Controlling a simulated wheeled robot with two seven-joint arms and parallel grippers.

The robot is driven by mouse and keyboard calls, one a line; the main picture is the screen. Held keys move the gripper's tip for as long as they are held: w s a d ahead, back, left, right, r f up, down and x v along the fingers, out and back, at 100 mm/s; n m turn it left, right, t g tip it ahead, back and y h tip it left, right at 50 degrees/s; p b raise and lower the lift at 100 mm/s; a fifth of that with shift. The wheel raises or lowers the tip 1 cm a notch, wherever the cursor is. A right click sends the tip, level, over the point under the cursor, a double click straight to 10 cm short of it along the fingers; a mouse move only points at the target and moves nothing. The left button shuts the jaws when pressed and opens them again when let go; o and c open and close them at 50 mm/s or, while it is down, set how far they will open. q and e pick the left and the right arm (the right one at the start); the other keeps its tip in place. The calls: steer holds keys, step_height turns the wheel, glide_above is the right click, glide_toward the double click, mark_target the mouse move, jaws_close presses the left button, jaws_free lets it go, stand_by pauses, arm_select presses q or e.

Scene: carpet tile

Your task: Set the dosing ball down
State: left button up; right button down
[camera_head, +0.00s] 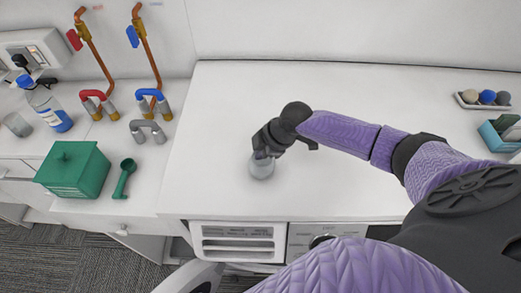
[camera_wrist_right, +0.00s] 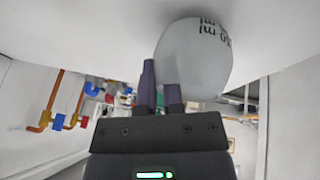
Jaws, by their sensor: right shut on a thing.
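The dosing ball (camera_head: 261,168) is a pale, translucent rounded cup over the white worktop, left of its middle and near the front edge. My right gripper (camera_head: 263,154) reaches down to it from above and is shut on it. In the right wrist view the dosing ball (camera_wrist_right: 194,58) shows dark printed markings and lies at the fingers of the right gripper (camera_wrist_right: 160,78). Its far end is at or very close to the white surface; I cannot tell whether it touches. My left gripper is not in view.
The white worktop (camera_head: 340,105) is clear around the ball. At left are a green box (camera_head: 74,170), a green scoop (camera_head: 124,178), a bottle (camera_head: 49,108) and taps (camera_head: 97,103). At right are a tray of balls (camera_head: 485,99) and a teal container (camera_head: 499,136).

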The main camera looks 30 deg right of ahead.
steer(key=shift+f, duration=0.1)
steer(key=c, duration=0.7)
jaws_free()
steer(key=shift+w, duration=0.1)
steer(key=shift+c, duration=0.2)
steer(key=shift+d+r, duration=0.1)
steer(key=shift+r, duration=0.35)
steer(key=p+v, duration=0.2)
steer(key=v, duration=0.9)
steer(key=shift+s, duration=0.2)
steer(key=shift+r, duration=0.1)
